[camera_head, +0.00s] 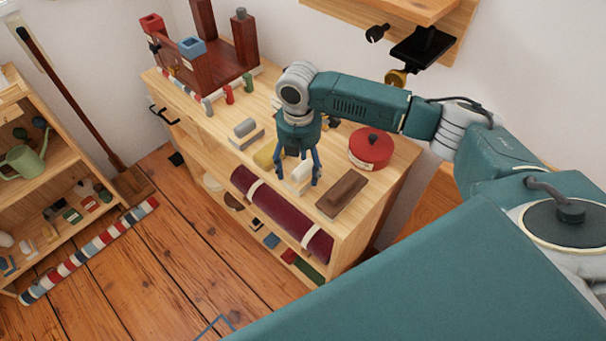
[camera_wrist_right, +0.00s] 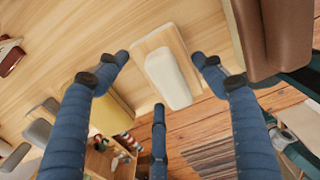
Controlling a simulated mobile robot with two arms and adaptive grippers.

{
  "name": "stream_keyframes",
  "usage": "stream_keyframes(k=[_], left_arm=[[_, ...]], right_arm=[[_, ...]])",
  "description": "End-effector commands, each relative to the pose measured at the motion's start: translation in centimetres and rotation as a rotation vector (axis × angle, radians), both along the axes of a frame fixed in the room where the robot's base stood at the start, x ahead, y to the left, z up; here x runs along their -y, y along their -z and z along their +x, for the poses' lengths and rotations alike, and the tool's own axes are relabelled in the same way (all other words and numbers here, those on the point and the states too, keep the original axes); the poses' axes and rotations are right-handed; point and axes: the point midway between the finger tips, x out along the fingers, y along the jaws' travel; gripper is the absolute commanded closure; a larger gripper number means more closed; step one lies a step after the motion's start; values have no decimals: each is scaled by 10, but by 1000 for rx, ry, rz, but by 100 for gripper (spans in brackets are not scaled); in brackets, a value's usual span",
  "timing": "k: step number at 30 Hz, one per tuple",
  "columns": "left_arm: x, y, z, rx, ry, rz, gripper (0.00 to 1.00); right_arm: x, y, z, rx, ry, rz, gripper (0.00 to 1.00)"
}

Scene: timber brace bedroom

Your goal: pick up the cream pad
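The cream pad (camera_head: 302,172) lies on the wooden cabinet top near its front edge, between the fingers of my right gripper (camera_head: 298,171). In the right wrist view the cream pad (camera_wrist_right: 168,78) is a pale rounded block on a light wooden base. The blue fingers of my right gripper (camera_wrist_right: 160,75) are spread around it, with gaps between them and the pad, so it is open. The fingers partly cover the pad in the head view. My left gripper is not in view.
On the same cabinet top (camera_head: 225,112), a brown block (camera_head: 342,193) and a red round tin (camera_head: 371,149) stand right of the pad. A yellow block (camera_head: 265,155) and a grey piece on a base (camera_head: 245,128) stand left. A maroon roll (camera_head: 280,212) lies on the shelf below.

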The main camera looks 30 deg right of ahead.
Motion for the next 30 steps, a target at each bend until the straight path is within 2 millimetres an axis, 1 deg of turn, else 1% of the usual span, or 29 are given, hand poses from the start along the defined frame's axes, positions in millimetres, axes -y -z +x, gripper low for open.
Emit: stream_keyframes(k=[1,2,11,14,17,20,23,30], left_arm=[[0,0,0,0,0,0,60],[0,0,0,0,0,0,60],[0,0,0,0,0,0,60],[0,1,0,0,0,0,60],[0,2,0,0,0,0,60],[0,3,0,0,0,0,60],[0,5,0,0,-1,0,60],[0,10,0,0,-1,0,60]], right_arm=[[0,0,0,0,0,0,57],[0,0,0,-1,0,0,60],[0,-2,0,0,0,0,61],[0,-7,1,2,0,2,61],[0,-18,1,4,1,1,61],[0,-34,1,4,-1,0,61],[0,-58,2,7,-1,1,61],[-1,-124,2,6,-1,1,61]])
